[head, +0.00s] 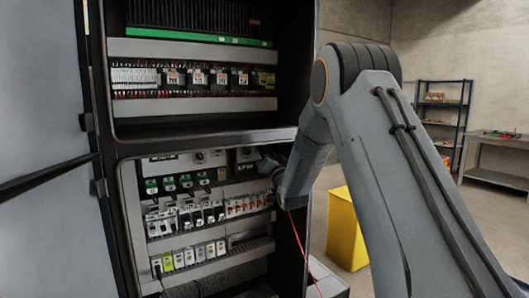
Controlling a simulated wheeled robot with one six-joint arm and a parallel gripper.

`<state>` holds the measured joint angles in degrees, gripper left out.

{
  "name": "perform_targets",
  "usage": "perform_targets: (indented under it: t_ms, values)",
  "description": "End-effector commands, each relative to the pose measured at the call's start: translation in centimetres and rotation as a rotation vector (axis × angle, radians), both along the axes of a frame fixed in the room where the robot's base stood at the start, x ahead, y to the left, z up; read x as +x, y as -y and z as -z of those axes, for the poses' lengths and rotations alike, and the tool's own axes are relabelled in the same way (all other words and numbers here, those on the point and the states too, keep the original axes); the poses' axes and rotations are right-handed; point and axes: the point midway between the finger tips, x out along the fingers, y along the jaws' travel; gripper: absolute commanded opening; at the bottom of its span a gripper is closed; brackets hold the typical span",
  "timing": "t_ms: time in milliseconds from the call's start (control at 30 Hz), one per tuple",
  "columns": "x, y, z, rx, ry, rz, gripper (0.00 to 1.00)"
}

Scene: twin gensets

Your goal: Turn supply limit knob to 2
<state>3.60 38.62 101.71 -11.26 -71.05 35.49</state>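An open electrical cabinet (130,210) stands at the left with its grey door swung open. In its lower bay a strip along the top (228,158) carries small round knob-like parts and labels too small to read. I cannot tell which one is the supply limit knob or where it points. My gripper (266,160) is a dark shape at the right end of this strip, inside the lower bay. My wrist and the poor light hide its fingertips. I cannot tell whether it touches anything or is open or shut.
Breakers (185,215) and terminals fill the lower bay below the strip. The upper bay (190,78) holds wired relays. A thin red cable (298,240) hangs by the right edge. A yellow bin (346,230), a shelf rack (441,112) and a workbench (497,160) stand behind.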

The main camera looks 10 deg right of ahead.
Motion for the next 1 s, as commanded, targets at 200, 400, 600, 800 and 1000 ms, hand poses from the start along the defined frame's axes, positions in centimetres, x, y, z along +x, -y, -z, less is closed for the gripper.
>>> perform_targets:
  t_ms: [200, 400, 600, 800, 1000]
  values:
    - [0.17, 0.23, 0.37, -0.129, 0.046, 0.001, 0.00]
    - [0.20, 0.38, 0.35, -0.257, 0.087, 0.002, 0.00]
    - [0.17, 0.40, 0.23, -0.337, 0.112, 0.001, 0.00]
    - [0.12, 0.40, 0.07, -0.349, 0.116, 0.001, 0.00]
    - [0.12, 0.40, 0.05, -0.348, 0.116, 0.001, 0.23]
